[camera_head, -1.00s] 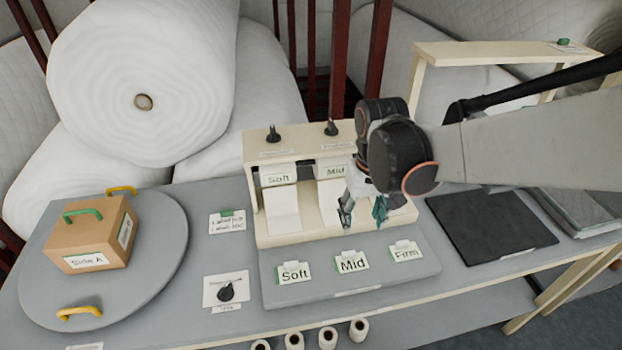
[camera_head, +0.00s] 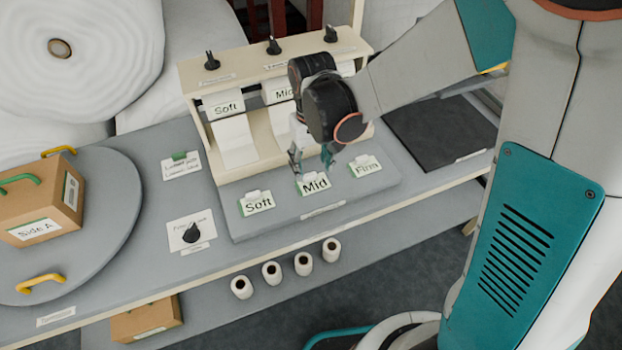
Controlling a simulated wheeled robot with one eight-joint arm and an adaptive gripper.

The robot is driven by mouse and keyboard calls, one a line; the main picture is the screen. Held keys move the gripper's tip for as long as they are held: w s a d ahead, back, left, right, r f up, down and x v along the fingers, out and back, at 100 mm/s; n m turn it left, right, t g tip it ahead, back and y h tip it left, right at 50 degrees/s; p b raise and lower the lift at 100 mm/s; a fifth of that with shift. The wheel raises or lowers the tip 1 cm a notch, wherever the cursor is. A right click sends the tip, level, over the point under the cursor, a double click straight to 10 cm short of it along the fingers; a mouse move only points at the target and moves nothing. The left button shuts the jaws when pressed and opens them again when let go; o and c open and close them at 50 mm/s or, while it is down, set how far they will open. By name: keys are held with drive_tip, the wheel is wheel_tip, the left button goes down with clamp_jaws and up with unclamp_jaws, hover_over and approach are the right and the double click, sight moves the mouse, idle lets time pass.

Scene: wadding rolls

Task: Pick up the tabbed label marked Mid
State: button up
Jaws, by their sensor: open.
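The tabbed label marked Mid (camera_head: 315,186) is a small white card on the raised grey board (camera_head: 250,224), between the label marked Soft (camera_head: 257,203) and the label marked Firm (camera_head: 366,168). My gripper (camera_head: 312,164) hangs just above and behind the Mid label, fingers pointing down. It is open, with its fingertips close to the label's tab. I cannot tell whether they touch it. Nothing shows between the fingers.
A cream dispenser stand (camera_head: 204,135) with knobs and signs is right behind my gripper. A cardboard box (camera_head: 40,215) sits on a round turntable (camera_head: 112,225) at left. A dark mat (camera_head: 440,125) lies at right. Several small white rolls (camera_head: 271,272) stand below the table's front edge.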

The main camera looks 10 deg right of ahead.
sight(310, 175)
drive_tip(key=f, duration=0.2)
drive_tip(key=f+b, duration=0.1)
drive_tip(key=f, duration=0.1)
drive_tip(key=shift+w+a+f+b, duration=0.1)
drive_tip(key=shift+w+a+b, duration=0.1)
drive_tip(key=shift+b, duration=0.1)
drive_tip(key=shift+s, duration=0.1)
drive_tip(key=c, duration=0.8)
drive_tip(key=shift+r, duration=0.25)
